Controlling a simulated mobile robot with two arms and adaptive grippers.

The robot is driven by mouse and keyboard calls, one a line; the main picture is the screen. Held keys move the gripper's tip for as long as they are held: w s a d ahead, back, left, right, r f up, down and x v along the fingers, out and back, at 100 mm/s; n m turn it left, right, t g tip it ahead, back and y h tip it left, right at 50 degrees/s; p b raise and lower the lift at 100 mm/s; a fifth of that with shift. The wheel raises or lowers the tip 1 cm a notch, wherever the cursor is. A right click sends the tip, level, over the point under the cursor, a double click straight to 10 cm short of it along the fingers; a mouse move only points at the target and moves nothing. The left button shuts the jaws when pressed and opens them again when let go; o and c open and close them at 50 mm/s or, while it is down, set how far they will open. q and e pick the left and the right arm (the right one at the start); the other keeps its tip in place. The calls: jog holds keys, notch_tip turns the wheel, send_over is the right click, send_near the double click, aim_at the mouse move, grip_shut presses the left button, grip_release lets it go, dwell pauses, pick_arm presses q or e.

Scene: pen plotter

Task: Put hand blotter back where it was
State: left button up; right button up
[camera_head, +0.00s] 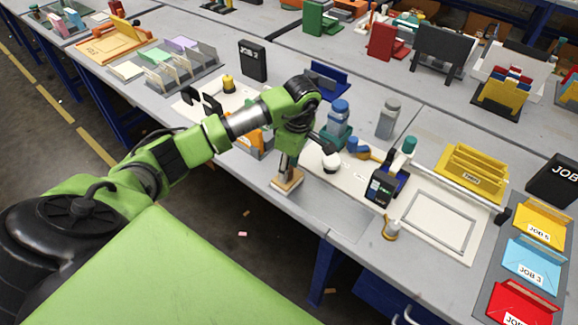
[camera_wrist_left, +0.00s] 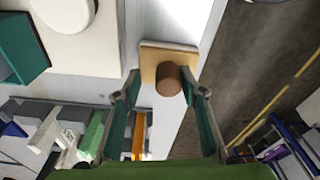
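The hand blotter, a small pale wooden block (camera_head: 288,181) with a brown round knob (camera_wrist_left: 168,80), is at the table's front edge in the head view. It looks flat on the grey top. My left gripper (camera_head: 289,166) points down right over it. In the left wrist view the two fingers (camera_wrist_left: 161,82) stand apart on either side of the knob, with a gap visible to each side. Whether the fingertips touch the block cannot be told. My right gripper is in neither view.
The plotter carriage (camera_head: 382,187) and a framed sheet (camera_head: 440,219) are to the right. A bare grey patch (camera_head: 335,211) lies right of the blotter.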

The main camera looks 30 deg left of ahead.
aim_at(293, 176)
pick_arm(q)
jog(key=shift+r, duration=0.55)
notch_tip(293, 176, up, 11)
jog(key=d+b, duration=0.1)
jog(key=shift+d, duration=0.2)
